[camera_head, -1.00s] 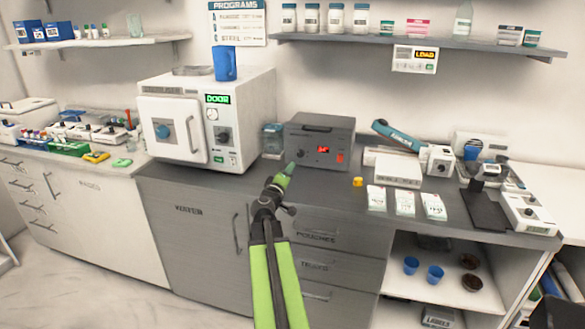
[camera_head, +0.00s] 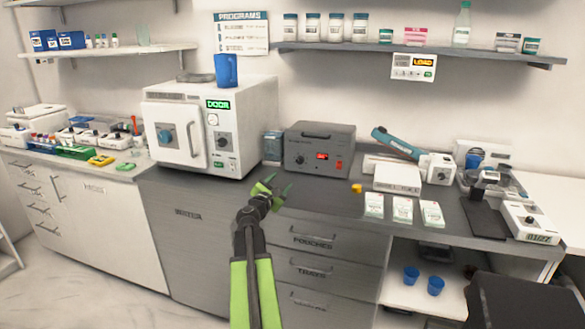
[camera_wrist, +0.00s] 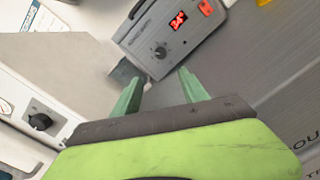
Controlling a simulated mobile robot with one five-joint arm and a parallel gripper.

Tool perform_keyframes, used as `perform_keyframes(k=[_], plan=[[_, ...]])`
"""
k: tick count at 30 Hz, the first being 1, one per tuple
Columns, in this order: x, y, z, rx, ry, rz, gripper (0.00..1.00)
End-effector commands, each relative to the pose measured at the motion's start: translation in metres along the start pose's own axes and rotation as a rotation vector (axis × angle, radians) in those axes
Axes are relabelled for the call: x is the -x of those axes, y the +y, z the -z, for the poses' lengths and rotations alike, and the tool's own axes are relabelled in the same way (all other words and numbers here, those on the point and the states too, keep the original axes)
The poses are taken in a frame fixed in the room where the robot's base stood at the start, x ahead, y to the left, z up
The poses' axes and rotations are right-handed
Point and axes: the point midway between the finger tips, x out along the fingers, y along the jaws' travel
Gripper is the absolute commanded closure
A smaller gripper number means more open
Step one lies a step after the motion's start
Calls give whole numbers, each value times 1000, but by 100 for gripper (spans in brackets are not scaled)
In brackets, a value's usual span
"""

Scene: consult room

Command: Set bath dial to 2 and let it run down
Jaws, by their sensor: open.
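The bath is a dark grey box (camera_head: 320,147) with a red lit display and a round dial (camera_head: 300,160) on its front, standing on the counter right of the white steriliser. In the wrist view the bath (camera_wrist: 172,32) is at the top, its display reads about 34, and its dial (camera_wrist: 160,51) lies just beyond the fingertips. The dial's setting is too small to read. My gripper (camera_head: 275,188) is open and empty, in front of and below the bath, apart from the dial. Its green fingers also show in the wrist view (camera_wrist: 160,90).
The white steriliser (camera_head: 207,125) with a "DOOR" display stands left of the bath, a blue cup (camera_head: 226,70) on top. A yellow piece (camera_head: 357,188) and white pouches (camera_head: 403,208) lie to the right. A wall shelf (camera_head: 420,52) hangs above. The counter before the bath is mostly clear.

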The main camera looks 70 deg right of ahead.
Motion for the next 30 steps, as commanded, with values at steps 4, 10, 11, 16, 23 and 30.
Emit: perform_keyframes(k=[4,10,11,16,23,30], plan=[[-18,-4,-3,-1,-4,7,49],[-67,-5,-4,-2,-6,10,49],[-75,-5,-4,-2,-5,9,49],[-118,-6,-4,-2,-5,9,49],[-163,-7,-4,-2,-5,9,49],[-178,-7,-5,-2,-4,8,49]])
